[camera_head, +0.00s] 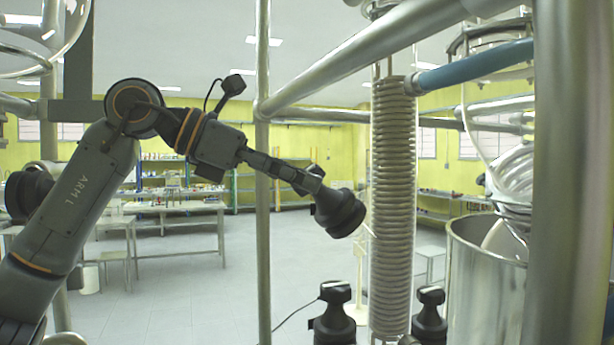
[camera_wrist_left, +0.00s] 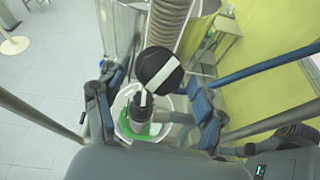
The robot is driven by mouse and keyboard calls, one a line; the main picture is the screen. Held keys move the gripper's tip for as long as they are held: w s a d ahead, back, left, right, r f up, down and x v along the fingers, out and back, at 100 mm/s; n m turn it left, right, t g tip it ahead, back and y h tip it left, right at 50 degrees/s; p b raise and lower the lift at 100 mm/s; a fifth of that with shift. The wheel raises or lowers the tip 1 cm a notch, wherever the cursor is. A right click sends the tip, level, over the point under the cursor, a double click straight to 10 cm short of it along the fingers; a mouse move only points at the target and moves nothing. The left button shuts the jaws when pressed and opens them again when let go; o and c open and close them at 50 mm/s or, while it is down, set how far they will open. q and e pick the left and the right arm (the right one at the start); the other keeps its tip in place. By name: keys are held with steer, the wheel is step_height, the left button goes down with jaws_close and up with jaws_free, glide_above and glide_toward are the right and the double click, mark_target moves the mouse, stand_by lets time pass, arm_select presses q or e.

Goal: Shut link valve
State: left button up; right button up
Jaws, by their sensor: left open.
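A black round valve knob (camera_head: 340,212) with a ridged rim hangs left of the coiled column in the head view. In the left wrist view a black round knob (camera_wrist_left: 158,68) with a diagonal white stripe shows between the fingers. My left gripper (camera_head: 308,181) is open, with its fingers at the knob's upper left; it also shows in the left wrist view (camera_wrist_left: 150,84), one finger on each side. I cannot tell whether the fingers touch the knob. A second, smaller dark knob (camera_wrist_left: 140,104) with a white mark shows below it. My right gripper is not in view.
The ribbed coil column (camera_head: 393,200) stands right of the knob. Two black knobs (camera_head: 333,318) (camera_head: 430,318) stand below. Open floor lies behind.

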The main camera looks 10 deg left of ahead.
arm_select(q)
steer(key=shift+x, duration=0.9)
steer(key=shift+d, duration=0.15)
steer(key=c, duration=1.2)
steer(key=shift+o, duration=0.2)
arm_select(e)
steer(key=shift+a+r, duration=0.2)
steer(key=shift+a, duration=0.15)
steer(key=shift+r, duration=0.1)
